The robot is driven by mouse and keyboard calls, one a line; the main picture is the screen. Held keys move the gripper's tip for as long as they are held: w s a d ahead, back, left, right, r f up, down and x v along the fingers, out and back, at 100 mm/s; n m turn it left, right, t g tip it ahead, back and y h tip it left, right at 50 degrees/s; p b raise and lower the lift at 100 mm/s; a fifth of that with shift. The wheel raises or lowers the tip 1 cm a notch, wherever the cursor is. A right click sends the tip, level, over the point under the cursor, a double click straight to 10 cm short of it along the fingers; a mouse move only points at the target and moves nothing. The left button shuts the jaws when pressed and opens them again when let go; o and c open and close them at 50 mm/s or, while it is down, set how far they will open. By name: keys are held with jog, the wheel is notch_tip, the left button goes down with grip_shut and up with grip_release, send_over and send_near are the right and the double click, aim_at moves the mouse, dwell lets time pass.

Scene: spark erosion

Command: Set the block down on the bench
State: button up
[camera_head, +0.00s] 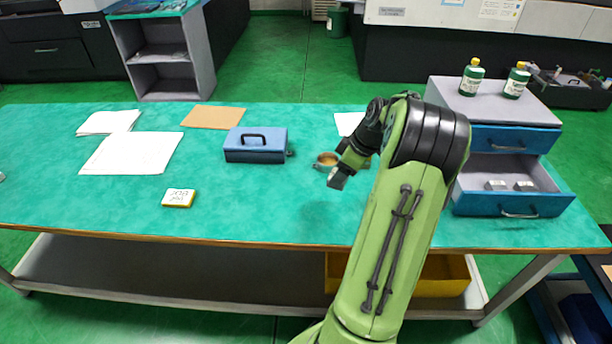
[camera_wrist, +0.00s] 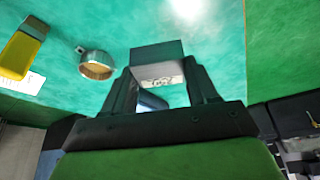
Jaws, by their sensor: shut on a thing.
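My gripper (camera_wrist: 163,88) is shut on a grey block (camera_wrist: 157,50) with a pale, marked face, seen between the fingers in the wrist view. In the head view the block (camera_head: 338,180) hangs at the end of my bent arm, over the right half of the green bench (camera_head: 270,215). A faint shadow on the bench lies below and left of it, so it appears to be held above the surface. The gripper's fingers are small and partly hidden by the arm in the head view.
A round cup (camera_head: 327,162) stands close behind the block. A blue box (camera_head: 256,145), papers (camera_head: 132,153) and a yellow-edged block (camera_head: 179,198) lie left. A cabinet (camera_head: 500,108) with an open lower drawer (camera_head: 512,190) stands right. The front middle bench is clear.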

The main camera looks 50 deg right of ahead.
notch_tip(320, 180, down, 10)
jog(key=b, duration=0.3)
jog(key=shift+r, duration=0.2)
jog(key=shift+f, duration=0.15)
jog(key=o, duration=1.5)
